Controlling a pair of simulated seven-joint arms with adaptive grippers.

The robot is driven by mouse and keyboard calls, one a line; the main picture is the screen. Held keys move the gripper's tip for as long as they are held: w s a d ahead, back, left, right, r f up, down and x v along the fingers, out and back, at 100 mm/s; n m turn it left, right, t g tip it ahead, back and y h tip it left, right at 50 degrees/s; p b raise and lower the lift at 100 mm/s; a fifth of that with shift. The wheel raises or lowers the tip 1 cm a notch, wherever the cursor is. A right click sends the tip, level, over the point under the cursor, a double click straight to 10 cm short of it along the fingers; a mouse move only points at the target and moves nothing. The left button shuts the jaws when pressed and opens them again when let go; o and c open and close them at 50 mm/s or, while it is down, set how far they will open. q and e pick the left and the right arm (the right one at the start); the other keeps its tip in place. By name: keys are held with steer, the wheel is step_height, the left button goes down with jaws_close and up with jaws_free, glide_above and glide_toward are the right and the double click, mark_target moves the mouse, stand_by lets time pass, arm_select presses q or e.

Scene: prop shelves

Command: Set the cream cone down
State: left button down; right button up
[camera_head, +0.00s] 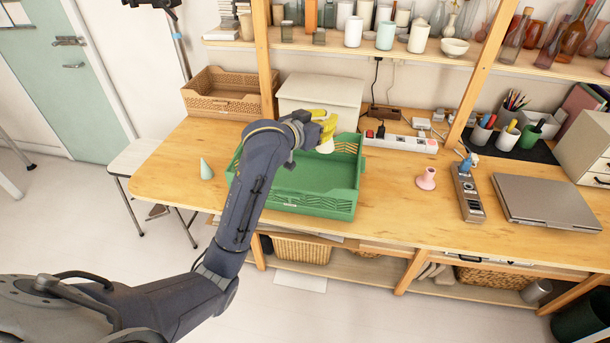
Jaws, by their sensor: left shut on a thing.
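My left gripper (326,132), with yellow fingers, is shut on the cream cone (326,147). Only a small pale part of the cone shows below the fingers. The gripper holds it over the back part of the green crate (290,203). I cannot tell how high the cone is above the crate floor. My left arm covers the crate's left part. The visible crate floor is bare. My right gripper is not in view.
A pale green cone (206,170) stands left of the crate, and a pink object (427,179) stands to its right. A white box (322,98), a brown crate (222,94) and a power strip (402,141) are behind. A laptop (546,203) lies at the right.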

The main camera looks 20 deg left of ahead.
arm_select(q)
step_height(320, 180, down, 18)
stand_by(0.6)
steer(key=shift+f, duration=0.7)
steer(key=c, duration=1.4)
jaws_free()
steer(key=shift+s+d+f, duration=0.1)
steer(key=shift+f, duration=0.1)
steer(key=shift+c, duration=0.2)
steer(key=r+v, duration=0.1)
steer(key=v, duration=1.1)
steer(key=shift+r, duration=0.4)
